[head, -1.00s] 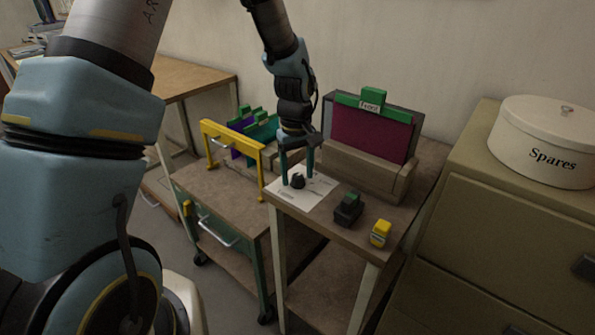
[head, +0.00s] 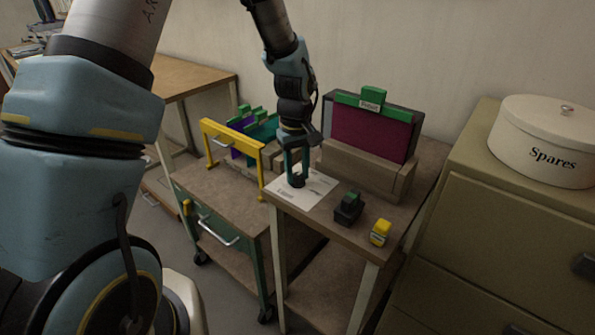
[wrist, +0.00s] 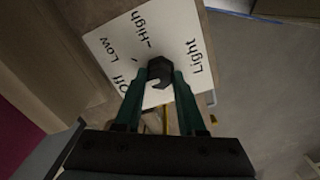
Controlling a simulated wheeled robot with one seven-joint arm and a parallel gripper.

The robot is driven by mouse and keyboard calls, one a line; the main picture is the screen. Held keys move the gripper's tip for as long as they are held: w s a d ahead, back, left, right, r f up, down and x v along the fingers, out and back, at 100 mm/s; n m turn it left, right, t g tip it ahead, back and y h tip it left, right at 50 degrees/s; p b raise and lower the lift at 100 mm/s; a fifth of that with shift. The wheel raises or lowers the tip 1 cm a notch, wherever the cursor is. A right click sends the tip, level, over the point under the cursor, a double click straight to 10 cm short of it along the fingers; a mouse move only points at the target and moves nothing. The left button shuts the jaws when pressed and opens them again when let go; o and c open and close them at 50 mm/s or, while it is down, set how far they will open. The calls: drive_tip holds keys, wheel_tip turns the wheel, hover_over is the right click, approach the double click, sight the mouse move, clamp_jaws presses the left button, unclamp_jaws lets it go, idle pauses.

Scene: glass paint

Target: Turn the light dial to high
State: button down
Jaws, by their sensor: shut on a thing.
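The light dial is a dark faceted knob (wrist: 160,70) on a white plate (wrist: 109,54) marked Off, Low, High and Light, clear in the wrist view. In the head view the plate (head: 314,192) lies on the small table's left part. My gripper (wrist: 163,80) is shut on the knob, its two green fingers on either side of it. In the head view my gripper (head: 297,180) points down over the plate, and its fingers mostly hide the knob. I cannot tell for sure which mark the knob points to.
A box with a maroon panel (head: 370,127) and green top stands behind the plate. A black block (head: 348,209) and a yellow item (head: 380,233) sit to its right. A yellow-railed cart (head: 232,148) is at left, and a drawer cabinet (head: 480,215) with a Spares tin (head: 545,145) at right.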

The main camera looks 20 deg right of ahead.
drive_tip(key=shift+m, duration=0.3)
drive_tip(key=m, duration=0.3)
drive_tip(key=shift+m, duration=0.3)
drive_tip(key=m, duration=0.4)
drive_tip(key=shift+m, duration=0.3)
drive_tip(key=m+p, duration=0.1)
drive_tip(key=m, duration=0.3)
drive_tip(key=shift+r+m, duration=0.1)
drive_tip(key=shift+m, duration=0.2)
drive_tip(key=shift+d+m+p, duration=0.1)
drive_tip(key=shift+m+p, duration=0.55)
drive_tip(key=shift+m, duration=1.55)
drive_tip(key=shift+w, duration=0.1)
drive_tip(key=c, duration=0.5)
unclamp_jaws()
